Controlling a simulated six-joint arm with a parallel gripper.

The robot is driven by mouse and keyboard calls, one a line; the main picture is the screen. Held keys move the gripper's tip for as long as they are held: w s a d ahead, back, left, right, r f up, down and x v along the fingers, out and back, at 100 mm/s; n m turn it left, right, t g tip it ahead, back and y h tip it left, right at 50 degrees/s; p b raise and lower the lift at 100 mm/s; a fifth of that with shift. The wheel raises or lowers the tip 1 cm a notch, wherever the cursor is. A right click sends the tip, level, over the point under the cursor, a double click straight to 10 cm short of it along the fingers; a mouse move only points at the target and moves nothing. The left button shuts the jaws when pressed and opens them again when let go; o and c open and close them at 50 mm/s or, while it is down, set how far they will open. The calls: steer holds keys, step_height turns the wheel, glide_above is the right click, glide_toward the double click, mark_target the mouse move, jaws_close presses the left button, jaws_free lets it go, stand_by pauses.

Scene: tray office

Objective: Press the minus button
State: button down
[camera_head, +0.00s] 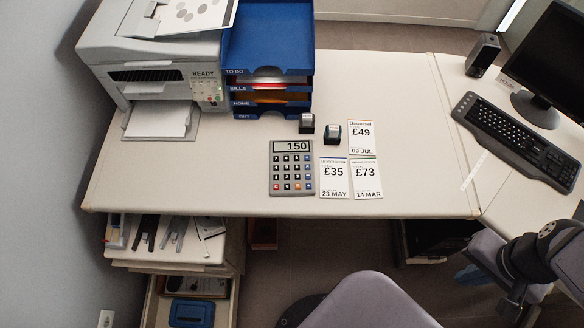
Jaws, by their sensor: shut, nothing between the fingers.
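A grey calculator (291,168) lies flat near the front edge of the desk. Its display (292,146) reads 150. Below it are rows of mostly dark keys, with a few coloured ones in the bottom row and right column; the key signs are too small to read, so I cannot tell which is minus. My gripper (512,304) is at the lower right, beyond the desk's front edge. It is partly hidden by my dark arm, looks shut and empty, and is well apart from the calculator.
Price cards (334,178) lie right of the calculator, with two small stamps (332,133) behind. Blue letter trays (268,60) and a printer (152,75) stand at the back left. A keyboard (515,140) and monitor are at right. A chair (370,302) is in front.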

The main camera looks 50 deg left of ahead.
steer(key=w+a+m+t+p, duration=0.2)
steer(key=w+a+m+p, duration=0.1)
steer(key=w+a, duration=0.45)
steer(key=m+t+y+p, duration=0.3)
steer(key=m+y+p, duration=0.55)
steer(key=m, duration=0.45)
glide_above(308, 177)
steer(key=d, duration=0.1)
step_height(308, 177, down, 6)
steer(key=shift+s+r+h, duration=0.1)
steer(key=shift+s+h, duration=0.2)
steer(key=shift+h, duration=0.05)
step_height(308, 177, down, 8)
steer(key=b, duration=0.5)
steer(key=shift+r, duration=0.2)
steer(key=shift+f+b, duration=0.65)
